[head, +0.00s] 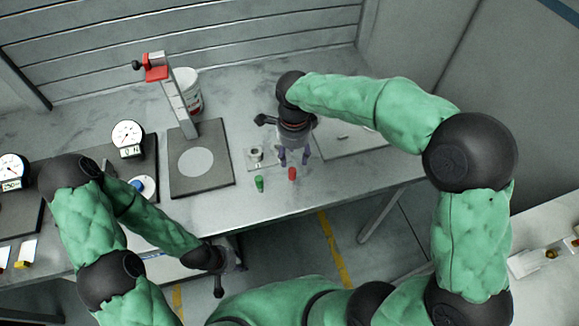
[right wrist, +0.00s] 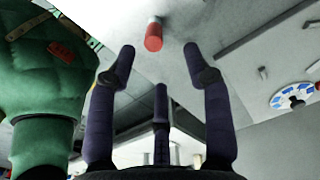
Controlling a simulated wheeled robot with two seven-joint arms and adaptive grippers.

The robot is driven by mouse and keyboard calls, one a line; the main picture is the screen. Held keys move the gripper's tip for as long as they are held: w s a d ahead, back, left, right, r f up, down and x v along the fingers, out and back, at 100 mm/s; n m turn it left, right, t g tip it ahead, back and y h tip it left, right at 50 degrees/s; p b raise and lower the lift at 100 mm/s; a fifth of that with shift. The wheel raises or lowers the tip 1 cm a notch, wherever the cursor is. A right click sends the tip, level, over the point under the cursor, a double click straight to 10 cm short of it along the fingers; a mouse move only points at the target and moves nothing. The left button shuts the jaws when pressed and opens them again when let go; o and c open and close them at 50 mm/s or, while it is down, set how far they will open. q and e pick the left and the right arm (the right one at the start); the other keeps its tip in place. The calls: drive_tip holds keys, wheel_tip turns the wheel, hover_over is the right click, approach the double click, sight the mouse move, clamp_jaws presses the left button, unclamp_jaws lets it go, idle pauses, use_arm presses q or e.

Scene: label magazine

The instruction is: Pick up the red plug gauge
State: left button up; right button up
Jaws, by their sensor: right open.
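The red plug gauge (head: 292,174) stands on the grey table near its front edge. In the right wrist view it shows as a red cylinder (right wrist: 153,38) with a pale end, just beyond the fingertips and between them. My right gripper (head: 294,160) is open and points down, close behind the red plug gauge in the head view. Its spread fingers (right wrist: 158,58) are empty and I see no contact with the plug. My left gripper (head: 238,262) hangs low in front of the table's front edge, away from the plug; its jaws are too small to read.
A green plug gauge (head: 259,184) stands left of the red one. A small plate with a metal ring (head: 257,154) lies behind it. A stand with a dark base (head: 222,178), a white tub (head: 188,92) and dial gauges (head: 128,135) are further left. A flat pale panel (head: 350,143) lies right.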

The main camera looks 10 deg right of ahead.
sight(292, 176)
drive_tip(key=f, duration=0.3)
drive_tip(key=f+b, duration=0.1)
drive_tip(key=shift+s+f, duration=0.25)
drive_tip(key=shift+f, duration=0.1)
drive_tip(key=shift+s+a+f+b, duration=0.15)
drive_tip(key=shift+f+b, duration=0.25)
drive_tip(key=shift+f, duration=1)
drive_tip(key=shift+w+a+f+b, duration=0.1)
drive_tip(key=shift+f+b, duration=0.3)
drive_tip(key=shift+f, duration=0.95)
clamp_jaws()
